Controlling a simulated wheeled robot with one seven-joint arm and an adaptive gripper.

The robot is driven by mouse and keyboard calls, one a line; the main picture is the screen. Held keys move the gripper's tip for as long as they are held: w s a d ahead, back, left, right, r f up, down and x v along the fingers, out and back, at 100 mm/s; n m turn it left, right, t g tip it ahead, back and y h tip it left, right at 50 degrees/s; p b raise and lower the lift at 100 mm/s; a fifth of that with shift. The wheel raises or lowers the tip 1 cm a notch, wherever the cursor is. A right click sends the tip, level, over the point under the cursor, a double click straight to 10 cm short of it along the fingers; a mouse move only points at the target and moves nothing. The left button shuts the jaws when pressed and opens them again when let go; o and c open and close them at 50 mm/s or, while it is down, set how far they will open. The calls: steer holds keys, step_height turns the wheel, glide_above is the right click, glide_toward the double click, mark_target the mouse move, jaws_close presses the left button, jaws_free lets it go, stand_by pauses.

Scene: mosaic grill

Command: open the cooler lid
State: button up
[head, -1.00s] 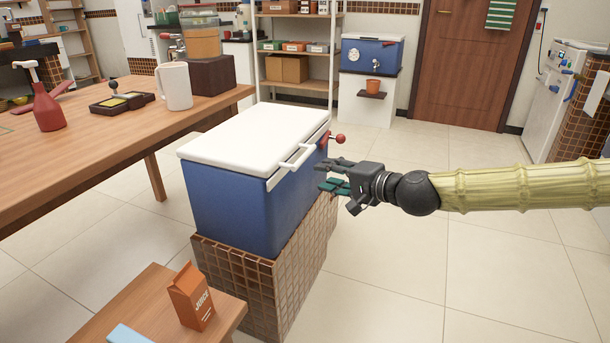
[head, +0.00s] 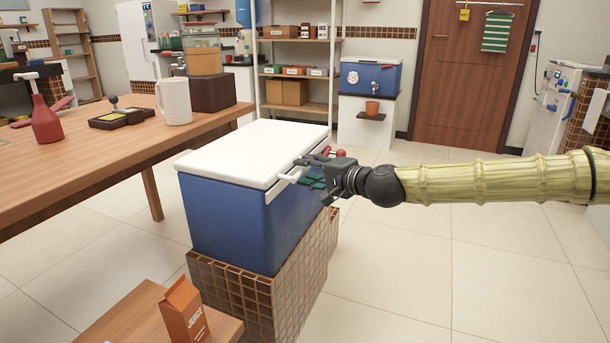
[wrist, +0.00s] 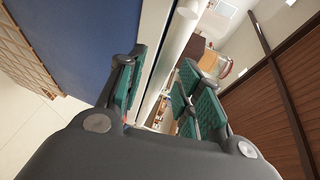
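The cooler (head: 235,222) has a blue body and a white lid (head: 250,150). The lid lies flat and shut on the body. A white bar handle (head: 290,175) sticks out from the lid's right side. My gripper (head: 308,172) is at this handle, with its fingers partly covering it. In the wrist view, the green-padded fingers (wrist: 160,95) stand apart. The white handle bar (wrist: 178,35) runs ahead between them, and the blue cooler wall (wrist: 90,40) is at the left. I cannot tell whether a finger touches the handle.
The cooler stands on a brown tiled block (head: 275,290). A wooden table (head: 90,165) with a white mug (head: 175,102) is at the left. A juice carton (head: 185,311) stands on a low table in front. The floor at the right is open.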

steer(key=shift+x, duration=0.85)
jaws_close()
steer(key=shift+r, duration=0.1)
